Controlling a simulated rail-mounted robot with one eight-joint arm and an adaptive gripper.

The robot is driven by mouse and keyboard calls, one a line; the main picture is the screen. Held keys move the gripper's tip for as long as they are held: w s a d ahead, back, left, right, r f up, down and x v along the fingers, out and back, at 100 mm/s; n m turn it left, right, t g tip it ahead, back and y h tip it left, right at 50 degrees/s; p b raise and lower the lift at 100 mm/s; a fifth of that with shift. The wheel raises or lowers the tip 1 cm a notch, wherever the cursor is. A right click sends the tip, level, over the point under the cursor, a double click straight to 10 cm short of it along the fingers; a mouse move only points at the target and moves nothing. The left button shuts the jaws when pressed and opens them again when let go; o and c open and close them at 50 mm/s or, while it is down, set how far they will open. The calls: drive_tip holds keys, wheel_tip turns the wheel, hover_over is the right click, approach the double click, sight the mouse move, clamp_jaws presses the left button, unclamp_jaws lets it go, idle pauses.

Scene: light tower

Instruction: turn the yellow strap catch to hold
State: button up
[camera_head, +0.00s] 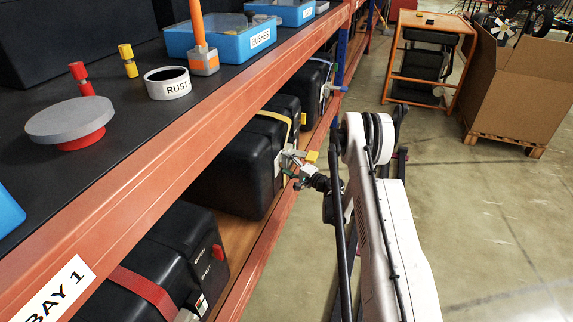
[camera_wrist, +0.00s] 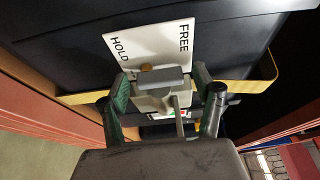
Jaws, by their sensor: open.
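The yellow strap (camera_head: 272,116) runs over a black case on the lower shelf. It also shows in the wrist view (camera_wrist: 262,86) as a yellow band. A white plate (camera_wrist: 150,42) on the case is marked HOLD at left and FREE at right. Below the lettering is the grey catch (camera_wrist: 160,92), with a block-like grip. My gripper (camera_wrist: 161,82) is open, with one green-and-black finger on each side of the catch. I cannot tell whether either finger touches it. In the head view my gripper (camera_head: 291,167) is at the case front, and the catch is mostly hidden.
A black case with a red strap (camera_head: 146,289) stands nearer, and another black case (camera_head: 314,82) farther along. The orange shelf beam (camera_head: 190,137) runs above them. A cardboard box (camera_head: 522,97) and an orange cart (camera_head: 393,73) stand beyond. The aisle floor at right is clear.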

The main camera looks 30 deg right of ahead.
drive_tip(key=c, duration=1.1)
drive_tip(key=shift+s+a+f+n+t+y, duration=0.15)
drive_tip(key=shift+n+t, duration=0.1)
drive_tip(key=shift+n, duration=0.5)
drive_tip(key=shift+r+n+t+y, duration=0.15)
drive_tip(key=shift+n+t, duration=0.1)
drive_tip(key=shift+n, duration=0.5)
drive_tip(key=shift+f, duration=0.1)
drive_tip(key=o, duration=1.1)
